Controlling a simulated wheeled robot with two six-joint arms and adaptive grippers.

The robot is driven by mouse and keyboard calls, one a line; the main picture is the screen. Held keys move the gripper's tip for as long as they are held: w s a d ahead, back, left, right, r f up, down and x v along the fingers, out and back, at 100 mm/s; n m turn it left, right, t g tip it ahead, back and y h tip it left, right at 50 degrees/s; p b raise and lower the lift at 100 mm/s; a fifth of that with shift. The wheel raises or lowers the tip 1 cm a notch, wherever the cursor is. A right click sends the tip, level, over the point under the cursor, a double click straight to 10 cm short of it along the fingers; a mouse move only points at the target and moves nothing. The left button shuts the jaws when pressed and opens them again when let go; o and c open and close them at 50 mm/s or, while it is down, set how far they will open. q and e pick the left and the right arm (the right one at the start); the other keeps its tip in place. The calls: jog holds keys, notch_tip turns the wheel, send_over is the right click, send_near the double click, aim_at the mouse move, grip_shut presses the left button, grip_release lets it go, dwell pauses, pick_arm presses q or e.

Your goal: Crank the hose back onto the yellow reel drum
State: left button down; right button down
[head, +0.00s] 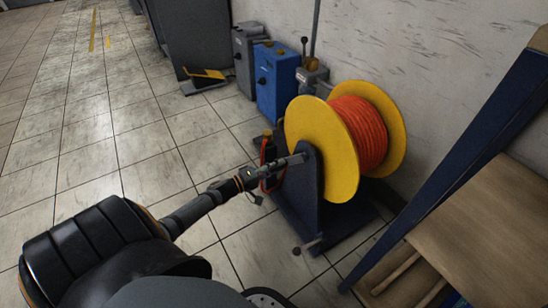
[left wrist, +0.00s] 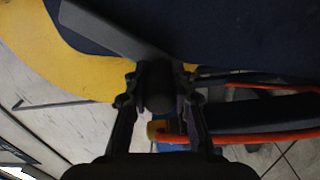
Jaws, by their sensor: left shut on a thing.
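The yellow reel drum (head: 320,145) stands upright on a dark blue stand (head: 310,190), with orange hose (head: 359,132) wound between its two flanges. A grey crank arm (head: 291,160) shows on the near side of the stand. My left gripper (head: 264,177) is at the crank's outer end. In the left wrist view my left gripper (left wrist: 160,105) is shut on the dark round crank handle (left wrist: 159,88). The yellow flange (left wrist: 65,70) fills the upper left there, and a length of orange hose (left wrist: 262,137) runs to the right. My right gripper is not in view.
A blue box (head: 277,80) and a grey box (head: 246,60) stand by the wall behind the reel. A wooden-topped bench with a blue post (head: 490,115) stands close on the right. The tiled floor (head: 120,125) on the left is clear.

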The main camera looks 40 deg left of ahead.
pick_arm(q)
jog(key=shift+s+d+f+n+p, duration=0.2)
jog(key=shift+d+n+p, duration=0.1)
jog(key=shift+d+n, duration=0.15)
jog(key=shift+s+d+f+p, duration=0.35)
jog(key=shift+d+p, duration=0.45)
jog(key=shift+s+d+f+p, duration=0.3)
jog(key=shift+d+f+p, duration=0.05)
jog(key=shift+d+p, duration=0.45)
jog(key=shift+s+d+f+p, duration=0.35)
jog(key=shift+d+p, duration=0.45)
jog(key=c, duration=1.1)
grip_release()
